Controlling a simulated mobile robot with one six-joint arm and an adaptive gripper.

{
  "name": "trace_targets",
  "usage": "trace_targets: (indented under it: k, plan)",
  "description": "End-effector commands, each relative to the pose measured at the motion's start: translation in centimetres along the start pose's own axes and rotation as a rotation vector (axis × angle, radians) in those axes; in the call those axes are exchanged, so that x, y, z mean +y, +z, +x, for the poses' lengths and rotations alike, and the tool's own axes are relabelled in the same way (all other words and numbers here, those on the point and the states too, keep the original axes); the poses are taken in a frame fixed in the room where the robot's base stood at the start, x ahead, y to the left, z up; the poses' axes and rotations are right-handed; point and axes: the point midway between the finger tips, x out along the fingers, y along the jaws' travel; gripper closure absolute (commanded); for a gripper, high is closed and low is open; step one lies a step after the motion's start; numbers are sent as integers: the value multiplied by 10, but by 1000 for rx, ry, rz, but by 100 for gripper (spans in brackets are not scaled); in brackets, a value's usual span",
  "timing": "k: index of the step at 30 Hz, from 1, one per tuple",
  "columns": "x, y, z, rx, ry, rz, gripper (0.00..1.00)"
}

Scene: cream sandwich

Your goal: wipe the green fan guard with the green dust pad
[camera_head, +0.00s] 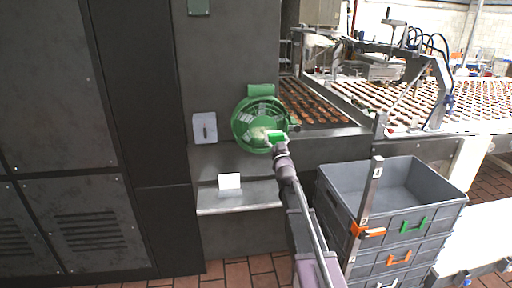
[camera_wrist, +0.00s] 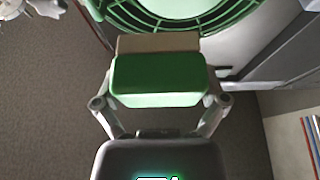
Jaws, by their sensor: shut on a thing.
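The green fan guard (camera_head: 242,122) is a round grille mounted on the dark grey cabinet wall. Its lower rim arcs across the top of the wrist view (camera_wrist: 240,17). My gripper (camera_head: 275,145) is in front of the guard's lower right part. In the wrist view my gripper (camera_wrist: 160,95) is shut on the green dust pad (camera_wrist: 160,82), with one finger at each end. A beige layer (camera_wrist: 158,42) shows along the pad's far side, facing the guard. The pad also shows in the head view (camera_head: 277,136). I cannot tell whether it touches the guard.
A metal shelf (camera_head: 240,197) with a white block (camera_head: 229,181) juts out below the guard. A light grey wall box (camera_head: 204,128) is left of it. Stacked grey crates (camera_head: 402,222) stand right of my arm. A conveyor with brown pieces (camera_head: 315,104) runs behind.

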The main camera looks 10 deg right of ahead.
Motion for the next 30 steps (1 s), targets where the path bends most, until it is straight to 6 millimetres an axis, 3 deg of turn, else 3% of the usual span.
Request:
trace_targets:
  k: [6,12,30]
  plan:
    - [-42,24,-4,3,-4,3,46]
    - [-71,35,-6,1,-2,2,46]
    - [-76,36,-2,0,-3,0,46]
